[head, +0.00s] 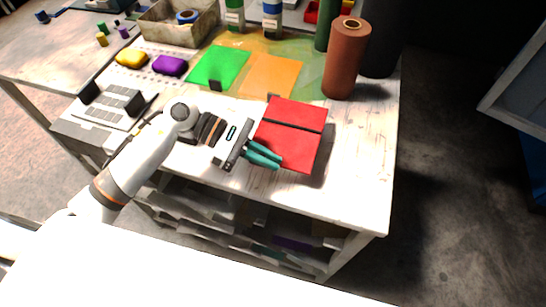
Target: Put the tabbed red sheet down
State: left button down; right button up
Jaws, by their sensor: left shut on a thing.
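My left gripper (265,157) reaches in from the left, with teal fingers shut on the sheet's lower left edge. I cannot tell whether the sheet touches the table. My right gripper is not in view.
A green sheet (219,66) with a dark tab and an orange sheet (271,76) lie behind. A brown roll (345,58) stands at the back right. A beige bin (178,27), a purple block (170,66) and a yellow block (131,59) are at the left. The table's front right (358,190) is clear.

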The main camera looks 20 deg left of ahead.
aim_at(268, 179)
pick_arm(q)
notch_tip(268, 179, down, 5)
jog(key=shift+p, duration=0.35)
jog(key=shift+f, duration=0.2)
jog(key=c, duration=2)
grip_release()
jog(key=shift+f, duration=0.15)
jog(key=o, duration=0.5)
